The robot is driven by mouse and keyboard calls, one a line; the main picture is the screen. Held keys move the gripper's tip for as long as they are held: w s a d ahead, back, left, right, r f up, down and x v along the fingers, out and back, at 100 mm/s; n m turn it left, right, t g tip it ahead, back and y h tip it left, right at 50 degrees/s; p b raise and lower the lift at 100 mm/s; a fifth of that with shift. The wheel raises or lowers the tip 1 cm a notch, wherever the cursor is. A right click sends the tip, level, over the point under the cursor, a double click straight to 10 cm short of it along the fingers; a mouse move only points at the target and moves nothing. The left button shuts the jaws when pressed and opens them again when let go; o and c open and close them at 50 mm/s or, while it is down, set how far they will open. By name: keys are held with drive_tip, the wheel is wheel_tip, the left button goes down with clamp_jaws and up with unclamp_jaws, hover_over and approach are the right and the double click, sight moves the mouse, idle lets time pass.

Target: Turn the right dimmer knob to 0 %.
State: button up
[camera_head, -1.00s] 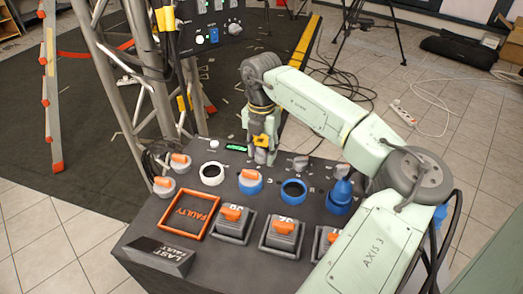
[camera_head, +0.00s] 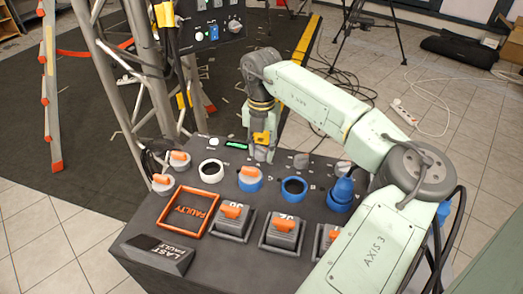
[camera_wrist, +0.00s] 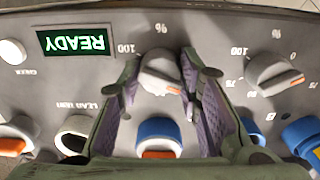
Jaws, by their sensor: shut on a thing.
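The console carries grey dimmer knobs with % scales; its lettering appears upside down in the wrist view. My gripper (camera_wrist: 162,92) is around the picture-left dimmer knob (camera_wrist: 158,72), shut on it, with one finger on each side. A small orange-red mark shows at this knob's lower right edge. Its 100 label is at upper left; its 0 is not visible, and I cannot tell its exact setting. A second dimmer knob (camera_wrist: 275,73) stands free to the right. In the head view my gripper (camera_head: 262,155) is down at the console's far edge and hides the held knob.
A green READY display (camera_wrist: 75,40) is left of the held knob. Blue-collared selectors (camera_head: 250,179), a white ring (camera_head: 210,169), and orange-handled switches (camera_head: 233,216) stand close by on the console. A truss leg (camera_head: 150,100) rises behind its left side.

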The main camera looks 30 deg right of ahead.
sight(262, 148)
drive_tip(key=n+b, duration=0.2)
drive_tip(key=n, duration=0.3)
drive_tip(key=shift+f+b, duration=0.1)
drive_tip(key=shift+b, duration=0.25)
drive_tip(key=n+b, duration=0.1)
drive_tip(key=n, duration=0.4)
drive_tip(key=shift+n, duration=0.3)
drive_tip(key=o, duration=1.1)
drive_tip(key=shift+o, duration=0.2)
wheel_tip(262, 148, up, 12)
drive_tip(key=shift+s, duration=0.1)
